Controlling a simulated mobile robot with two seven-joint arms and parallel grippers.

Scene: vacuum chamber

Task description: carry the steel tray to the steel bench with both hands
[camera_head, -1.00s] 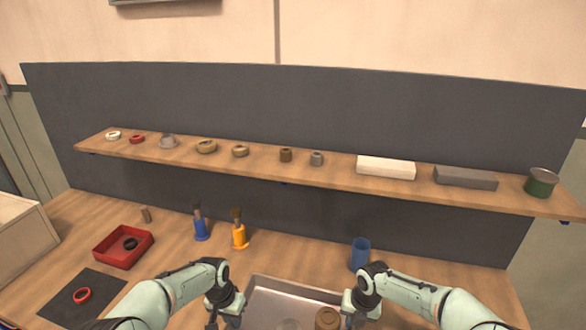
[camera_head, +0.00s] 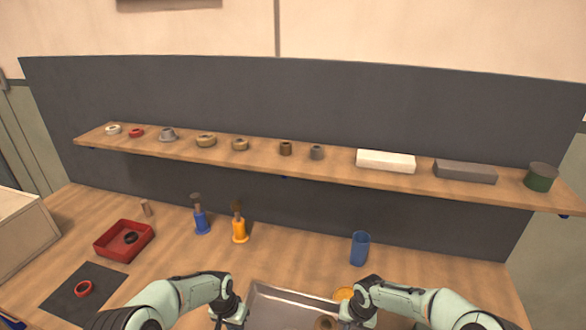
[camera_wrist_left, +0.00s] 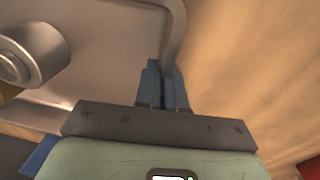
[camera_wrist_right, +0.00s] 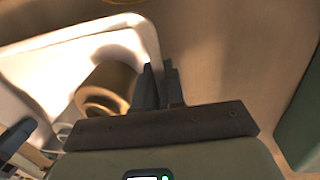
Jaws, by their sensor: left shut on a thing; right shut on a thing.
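The steel tray (camera_head: 285,296) shows at the bottom middle of the head view, its near part cut off by the frame edge. My left gripper (camera_head: 233,316) is shut on the tray's left rim; its fingers (camera_wrist_left: 163,90) pinch the wall in the left wrist view. My right gripper (camera_head: 350,313) is shut on the right rim, with its fingers (camera_wrist_right: 160,88) at the wall in the right wrist view. A brass-coloured round part (camera_wrist_right: 112,84) lies in the tray near the right gripper. A grey steel cylindrical part (camera_wrist_left: 38,48) lies in it near the left. The steel bench is not recognisable in these views.
A wooden bench (camera_head: 290,262) lies beyond the tray. On it stand a blue cup (camera_head: 360,248), blue and orange brush holders (camera_head: 240,230) and a red bin (camera_head: 124,241). A yellow round thing (camera_head: 343,293) sits just behind the tray. A loaded shelf (camera_head: 260,162) runs above.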

